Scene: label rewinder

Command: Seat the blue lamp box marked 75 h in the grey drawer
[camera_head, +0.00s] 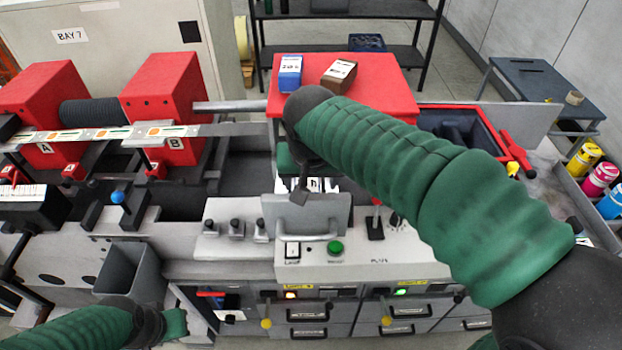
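The blue lamp box (289,74) stands on a red-topped surface (385,80), beside a brown box (338,75). Its white label is too small to read. Several grey drawers (309,331) with dark handles line the lower front of the machine and look shut. I cannot tell which one is the task's drawer. My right arm crosses the red top, and its wrist hangs just in front of the boxes. My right gripper (300,192) points down below it, partly hidden, clear of the blue box. My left gripper (176,323) is low at the left, mostly unclear, near a grey bin.
Two red blocks (160,90) and a label strip stand on the left. A control panel (335,247) with a green button lies in front. A red-rimmed tray (460,128) is at right, partly behind my arm. Coloured bottles (600,178) stand at far right.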

